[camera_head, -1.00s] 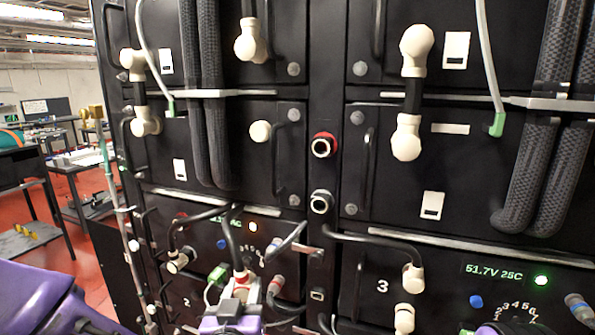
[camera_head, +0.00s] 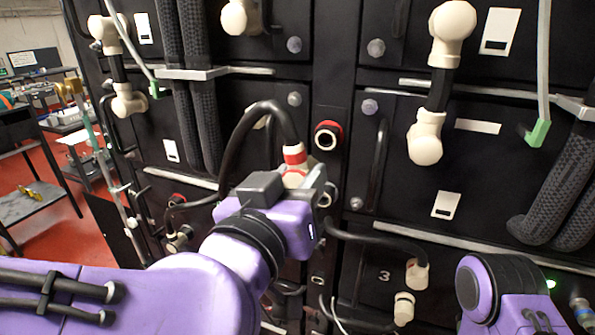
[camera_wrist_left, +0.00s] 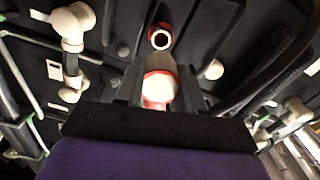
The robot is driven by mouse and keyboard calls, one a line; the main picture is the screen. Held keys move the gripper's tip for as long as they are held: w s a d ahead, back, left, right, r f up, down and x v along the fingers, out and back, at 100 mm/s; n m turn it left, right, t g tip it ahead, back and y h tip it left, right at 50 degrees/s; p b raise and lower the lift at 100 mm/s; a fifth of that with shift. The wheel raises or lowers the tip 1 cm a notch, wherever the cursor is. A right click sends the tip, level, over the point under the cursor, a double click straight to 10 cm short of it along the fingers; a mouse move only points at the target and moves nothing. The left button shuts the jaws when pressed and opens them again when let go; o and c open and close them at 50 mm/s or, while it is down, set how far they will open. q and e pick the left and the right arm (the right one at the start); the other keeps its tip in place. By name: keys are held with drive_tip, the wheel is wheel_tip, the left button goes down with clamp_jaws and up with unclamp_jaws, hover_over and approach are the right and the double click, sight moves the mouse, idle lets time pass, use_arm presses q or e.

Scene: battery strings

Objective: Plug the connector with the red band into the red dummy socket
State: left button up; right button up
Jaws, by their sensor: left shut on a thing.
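The red dummy socket (camera_head: 328,136) is a red ring with a dark hole on the black post between the racks. It also shows in the left wrist view (camera_wrist_left: 160,37), just beyond the connector. The connector with the red band (camera_head: 294,160) is off-white, with a black cable looping up and left from it. My left gripper (camera_head: 308,180) is shut on this connector and holds it below and left of the red socket, apart from it. The connector also shows between the fingers in the left wrist view (camera_wrist_left: 159,88). My right gripper is out of view.
Below the red socket is a second socket (camera_head: 328,194), partly hidden by my left gripper. Black battery modules carry white elbow connectors (camera_head: 425,140), handles and thick braided cables (camera_head: 565,190). Part of my right arm shows at the lower right.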

sight(311, 159)
use_arm(q)
drive_tip(key=x, duration=0.5)
drive_tip(key=shift+w, duration=0.4)
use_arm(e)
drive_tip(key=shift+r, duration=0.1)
use_arm(q)
drive_tip(key=shift+r, duration=0.1)
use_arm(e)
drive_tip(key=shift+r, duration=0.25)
use_arm(q)
drive_tip(key=shift+w+p, duration=0.1)
drive_tip(key=shift+p, duration=0.35)
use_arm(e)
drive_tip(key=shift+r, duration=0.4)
use_arm(q)
drive_tip(key=shift+x, duration=1.7)
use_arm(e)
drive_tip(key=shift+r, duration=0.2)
use_arm(q)
drive_tip(key=o, duration=1.2)
drive_tip(key=shift+o, duration=0.2)
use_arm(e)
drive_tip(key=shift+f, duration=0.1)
